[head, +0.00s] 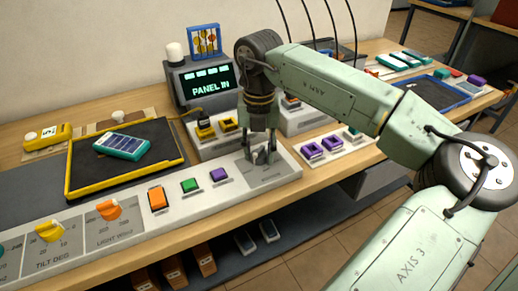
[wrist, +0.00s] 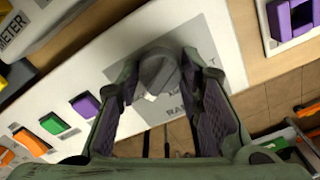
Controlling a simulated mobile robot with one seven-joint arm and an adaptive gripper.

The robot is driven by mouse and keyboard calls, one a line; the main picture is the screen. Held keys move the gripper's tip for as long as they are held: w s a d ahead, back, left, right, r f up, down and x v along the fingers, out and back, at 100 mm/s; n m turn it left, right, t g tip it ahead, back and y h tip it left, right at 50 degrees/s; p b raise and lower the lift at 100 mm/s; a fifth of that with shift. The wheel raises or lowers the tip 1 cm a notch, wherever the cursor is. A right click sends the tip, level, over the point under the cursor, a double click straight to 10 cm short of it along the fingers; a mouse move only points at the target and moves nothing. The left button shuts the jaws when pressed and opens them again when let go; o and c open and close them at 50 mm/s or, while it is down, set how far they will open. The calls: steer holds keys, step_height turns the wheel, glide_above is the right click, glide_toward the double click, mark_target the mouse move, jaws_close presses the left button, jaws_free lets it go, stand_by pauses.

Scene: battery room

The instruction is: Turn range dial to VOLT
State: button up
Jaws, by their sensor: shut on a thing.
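The range dial (wrist: 158,72) is a round grey knob on a grey label plate at the right end of the white control panel (head: 130,222). A pale mark shows on its lower edge in the wrist view. My gripper (head: 262,157) points down at this end of the panel. Its fingers, also in the wrist view (wrist: 162,80), are shut on the dial, one on each side. In the head view the fingers hide most of the dial. The label lettering is partly covered, so I cannot read which setting the dial points to.
Orange (head: 157,198), green (head: 189,185) and purple (head: 218,175) buttons sit left of the dial, with yellow (head: 49,231) and orange (head: 108,210) dials farther left. A display (head: 207,84) reading "PANEL IN" stands behind. Purple-socketed blocks (head: 322,148) lie to the right.

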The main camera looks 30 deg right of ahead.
steer(key=shift+f+n+b, duration=0.1)
steer(key=shift+n+b, duration=0.3)
steer(key=shift+b, duration=0.05)
steer(key=shift+n+b, duration=0.8)
steer(key=shift+n, duration=0.2)
steer(key=n+b, duration=0.1)
steer(key=n, duration=0.1)
steer(key=shift+n, duration=0.3)
steer(key=n+b, duration=0.2)
steer(key=n, duration=0.4)
steer(key=n+b, duration=0.1)
steer(key=n, duration=0.5)
steer(key=shift+n, duration=0.4)
steer(key=n, duration=0.5)
steer(key=shift+n+b, duration=0.3)
steer(key=shift+b, duration=0.1)
steer(key=o, duration=1.2)
steer(key=shift+c, duration=0.2)
